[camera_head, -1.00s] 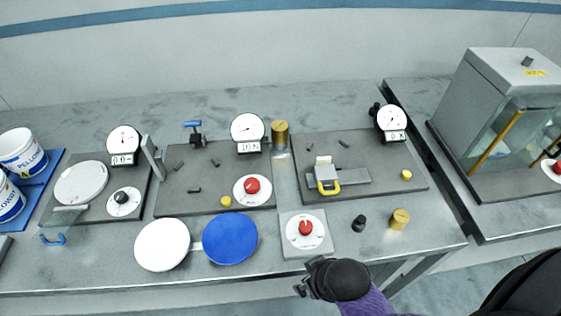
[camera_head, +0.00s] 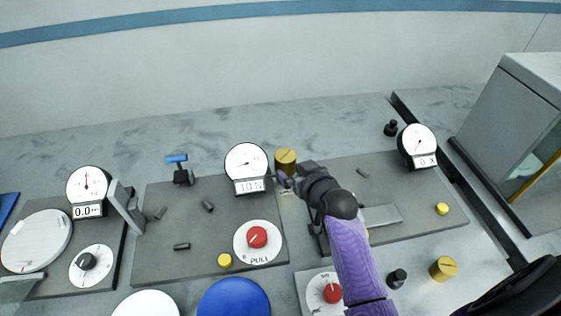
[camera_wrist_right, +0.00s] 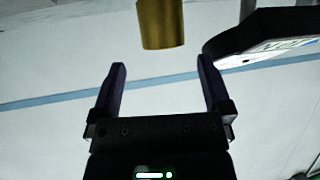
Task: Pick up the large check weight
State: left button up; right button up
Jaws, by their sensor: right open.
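A large brass cylinder (camera_head: 286,160), which looks like the large check weight, stands upright at the back of the bench, right of the 10 N dial gauge. My right gripper (camera_head: 285,181) is just in front of it, open and empty. In the right wrist view the brass cylinder (camera_wrist_right: 161,24) is ahead of the two open fingers (camera_wrist_right: 161,68), roughly centred between them and beyond their tips. Its base is partly hidden by the gripper in the head view. A smaller-looking brass weight (camera_head: 443,268) stands at the front right. My left gripper is not in view.
The 10 N dial gauge (camera_head: 246,162) stands close left of the cylinder. A grey plate with another dial gauge (camera_head: 418,146) lies to the right. A black knob-shaped weight (camera_head: 397,278) and a red-knob dial (camera_head: 257,238) are on the bench. A glass-fronted cabinet (camera_head: 510,130) is far right.

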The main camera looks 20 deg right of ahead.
aim_at(290, 164)
jog(key=b+x, duration=0.1)
jog(key=x, duration=0.2)
jog(key=b+x, duration=0.2)
jog(key=x, duration=0.2)
jog(key=shift+a+f, duration=0.1)
jog(key=shift+f, duration=0.15)
jog(key=shift+w, duration=0.1)
jog(key=shift+r, duration=0.15)
jog(key=c, duration=1.2)
grip_shut()
